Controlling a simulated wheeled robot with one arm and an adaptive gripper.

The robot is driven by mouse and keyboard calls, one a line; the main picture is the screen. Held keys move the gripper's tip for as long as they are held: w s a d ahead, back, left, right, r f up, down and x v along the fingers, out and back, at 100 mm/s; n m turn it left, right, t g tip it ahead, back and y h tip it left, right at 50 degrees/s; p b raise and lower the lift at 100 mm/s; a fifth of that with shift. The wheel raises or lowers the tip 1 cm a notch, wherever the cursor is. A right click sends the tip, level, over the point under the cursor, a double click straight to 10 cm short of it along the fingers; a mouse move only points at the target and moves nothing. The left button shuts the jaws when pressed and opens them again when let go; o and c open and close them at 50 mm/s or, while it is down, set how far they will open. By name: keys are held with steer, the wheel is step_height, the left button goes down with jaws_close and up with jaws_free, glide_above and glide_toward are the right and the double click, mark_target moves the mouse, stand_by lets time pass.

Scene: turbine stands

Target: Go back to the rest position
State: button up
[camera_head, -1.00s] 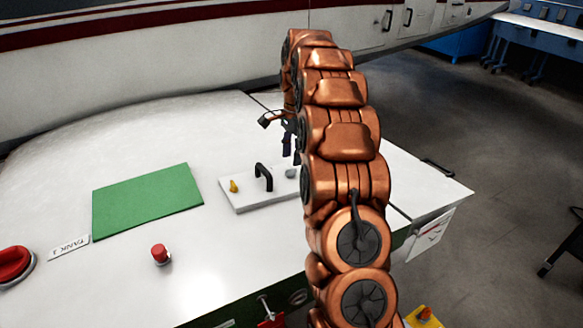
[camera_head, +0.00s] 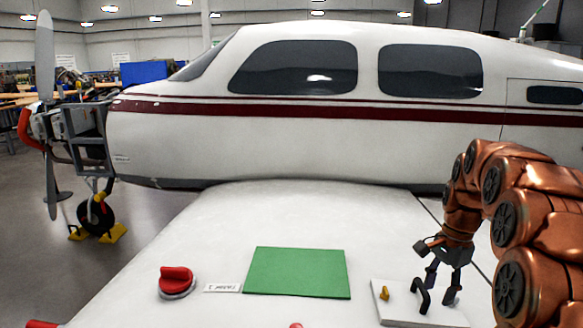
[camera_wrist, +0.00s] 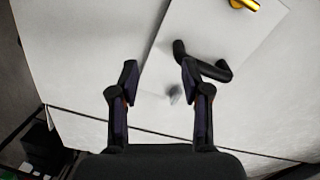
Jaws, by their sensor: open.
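My gripper (camera_head: 443,285) is at the right in the head view, pointing down above a white plate (camera_head: 397,313) with a black handle (camera_head: 420,296) and a small yellow knob (camera_head: 384,293). In the wrist view my gripper (camera_wrist: 160,88) has its two dark fingers apart with nothing between them. The black handle (camera_wrist: 203,64) shows just beyond the right fingertip, and I cannot tell whether they touch. A small grey knob (camera_wrist: 175,94) shows between the fingers, farther off on the plate.
A green mat (camera_head: 298,272), a label and a red knob (camera_head: 176,280) lie on the white wing surface. The white aircraft (camera_head: 300,140) stands behind, with its propeller (camera_head: 46,60) at the left. Open floor shows at the left.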

steer(key=s+a+r+n, duration=0.2)
steer(key=s+a+n, duration=0.4)
steer(key=s+a, duration=0.55)
steer(key=s+a+f+n, duration=0.1)
steer(key=s+n, duration=0.1)
steer(key=s, duration=0.5)
steer(key=s+a+f+n, duration=0.1)
steer(key=s+f+n, duration=0.1)
steer(key=s, duration=0.5)
steer(key=s+a+f+n+h, duration=0.1)
steer(key=s+f+n, duration=0.1)
steer(key=s+n, duration=0.2)
steer(key=s, duration=0.3)
steer(key=shift+a+g, duration=0.4)
